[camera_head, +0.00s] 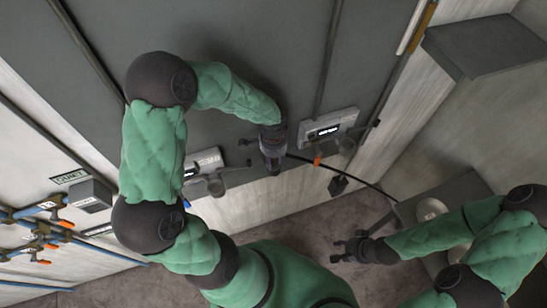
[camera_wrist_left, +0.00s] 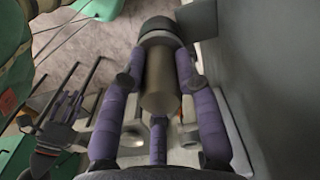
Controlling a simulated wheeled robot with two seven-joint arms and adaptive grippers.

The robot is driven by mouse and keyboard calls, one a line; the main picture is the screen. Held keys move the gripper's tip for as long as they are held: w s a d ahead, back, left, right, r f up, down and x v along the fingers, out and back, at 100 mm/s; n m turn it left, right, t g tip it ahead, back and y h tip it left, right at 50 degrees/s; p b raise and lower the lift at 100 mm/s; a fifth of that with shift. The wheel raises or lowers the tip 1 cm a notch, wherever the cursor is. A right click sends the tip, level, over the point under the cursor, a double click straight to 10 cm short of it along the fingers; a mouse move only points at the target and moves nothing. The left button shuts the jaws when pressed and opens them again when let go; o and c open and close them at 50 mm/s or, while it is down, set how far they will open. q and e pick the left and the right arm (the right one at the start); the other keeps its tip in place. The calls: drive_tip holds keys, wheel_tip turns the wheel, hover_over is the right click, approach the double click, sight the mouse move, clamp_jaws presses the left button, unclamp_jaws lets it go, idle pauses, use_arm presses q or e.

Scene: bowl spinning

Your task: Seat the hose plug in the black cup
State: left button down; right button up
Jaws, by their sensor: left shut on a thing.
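My left gripper (camera_head: 272,165) is shut in front of the grey wall panel, between two wall units. In the left wrist view its purple fingers (camera_wrist_left: 160,62) stand on either side of a tan cylinder (camera_wrist_left: 160,85) with a dark grey end, which appears to be the hose plug. A thin black hose (camera_head: 320,162) runs right from near this gripper. A grey-brown cup (camera_head: 215,186) hangs below the left wall unit, and a similar cup (camera_head: 346,146) is beside the right one. I cannot tell which is the black cup. My right gripper (camera_head: 343,249) appears open and empty, low on the right.
The wall units (camera_head: 203,162) and (camera_head: 328,126) have small displays. A small dark piece (camera_head: 338,185) hangs below the hose. Blue pipes with orange-handled valves (camera_head: 40,228) line the lower left wall. A grey box (camera_head: 490,45) juts out at upper right. Floor space is clear below the wall.

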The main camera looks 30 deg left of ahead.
use_arm(q)
drive_tip(key=c, duration=0.8)
unclamp_jaws()
drive_tip(key=shift+r, duration=0.1)
wheel_tip(320, 180, up, 12)
drive_tip(key=shift+f, duration=0.1)
